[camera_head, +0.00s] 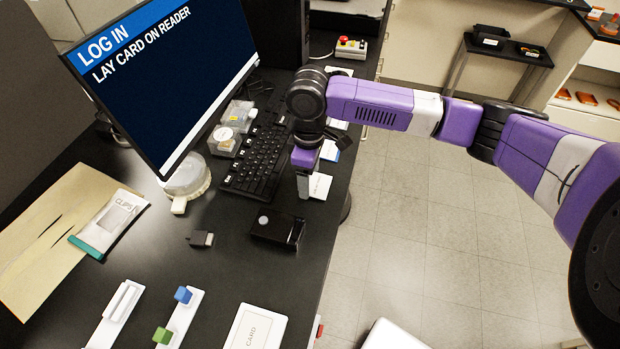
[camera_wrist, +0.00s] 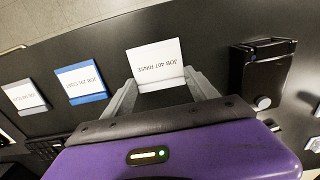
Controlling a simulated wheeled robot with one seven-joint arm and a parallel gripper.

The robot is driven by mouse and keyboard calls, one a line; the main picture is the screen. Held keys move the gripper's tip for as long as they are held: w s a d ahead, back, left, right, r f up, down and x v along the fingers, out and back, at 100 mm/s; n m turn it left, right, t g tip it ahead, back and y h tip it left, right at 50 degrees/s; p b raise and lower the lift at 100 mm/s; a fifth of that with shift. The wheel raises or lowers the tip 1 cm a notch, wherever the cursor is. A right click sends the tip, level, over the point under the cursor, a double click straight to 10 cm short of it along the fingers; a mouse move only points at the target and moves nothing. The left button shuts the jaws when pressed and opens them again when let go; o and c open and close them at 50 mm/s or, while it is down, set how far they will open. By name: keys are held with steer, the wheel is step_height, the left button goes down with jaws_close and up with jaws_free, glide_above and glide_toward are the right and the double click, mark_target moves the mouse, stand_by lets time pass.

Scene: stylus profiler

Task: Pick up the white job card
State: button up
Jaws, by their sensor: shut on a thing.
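The white job card, printed "JOB 467 RINSE", shows upside down in the wrist view (camera_wrist: 155,58), with a grey lower strip between my fingers. My gripper (camera_wrist: 163,92) is shut on it, one finger at each side. In the head view the card (camera_head: 319,186) shows at the bench's right edge, partly behind my gripper (camera_head: 304,186), which points down there. I cannot tell whether the card is clear of the bench.
A blue-edged card (camera_wrist: 82,82) and another pale card (camera_wrist: 25,97) lie in a row beside it. A black box (camera_head: 278,228) stands close by. A keyboard (camera_head: 256,160) and a monitor (camera_head: 165,70) reading "LOG IN, LAY CARD ON READER" are to the left.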

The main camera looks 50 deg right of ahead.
step_height(320, 180, up, 19)
steer(key=b, duration=0.1)
steer(key=shift+r+b, duration=0.2)
steer(key=shift+b, duration=0.2)
